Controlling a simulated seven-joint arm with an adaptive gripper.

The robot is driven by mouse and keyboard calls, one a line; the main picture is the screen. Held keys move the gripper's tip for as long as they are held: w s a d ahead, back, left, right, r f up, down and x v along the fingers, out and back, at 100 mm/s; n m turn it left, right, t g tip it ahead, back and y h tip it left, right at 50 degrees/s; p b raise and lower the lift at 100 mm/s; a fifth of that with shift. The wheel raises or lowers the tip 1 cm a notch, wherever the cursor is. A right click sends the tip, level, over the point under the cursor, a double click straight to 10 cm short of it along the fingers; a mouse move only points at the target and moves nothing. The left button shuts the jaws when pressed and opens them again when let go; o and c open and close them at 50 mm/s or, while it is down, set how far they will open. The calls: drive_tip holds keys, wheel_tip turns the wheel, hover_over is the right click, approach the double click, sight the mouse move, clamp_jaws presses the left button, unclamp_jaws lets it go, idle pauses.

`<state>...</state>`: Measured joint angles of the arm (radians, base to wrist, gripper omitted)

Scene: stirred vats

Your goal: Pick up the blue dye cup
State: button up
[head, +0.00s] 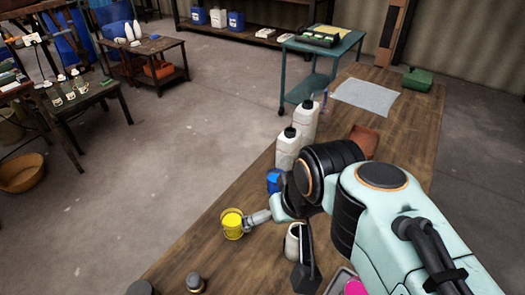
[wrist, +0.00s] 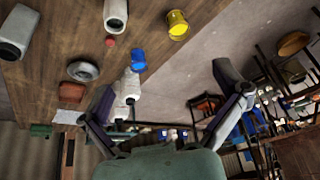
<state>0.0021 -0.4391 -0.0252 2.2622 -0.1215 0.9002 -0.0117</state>
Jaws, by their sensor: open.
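The blue dye cup (head: 273,180) stands on the wooden table in the head view, beside the white jugs and partly hidden by my arm. The yellow cup also shows in the wrist view (wrist: 177,25).
Two white jugs (head: 288,148) with dark caps stand behind the blue cup. A white container (head: 293,243) stands near my gripper. A small grey object (head: 195,282) is at the near left. The table (head: 200,250) is clear left of the yellow cup.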

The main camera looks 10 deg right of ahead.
drive_tip(key=w+d+r+t, duration=0.1)
drive_tip(key=w+r+t, duration=0.15)
drive_tip(key=w, duration=0.95)
drive_tip(key=m+h, duration=0.1)
hover_over(276, 176)
drive_tip(key=s+a, duration=0.1)
drive_tip(key=a, duration=0.1)
wheel_tip(276, 176, down, 13)
drive_tip(key=f+g, duration=0.1)
drive_tip(key=f, duration=0.3)
drive_tip(key=d+f+g, duration=0.1)
drive_tip(key=f, duration=0.3)
drive_tip(key=s+d+f+g, duration=0.1)
drive_tip(key=f, duration=0.2)
drive_tip(key=shift+f+m, duration=0.3)
drive_tip(key=shift+f, duration=0.1)
drive_tip(key=x, duration=0.6)
drive_tip(key=c, duration=1.3)
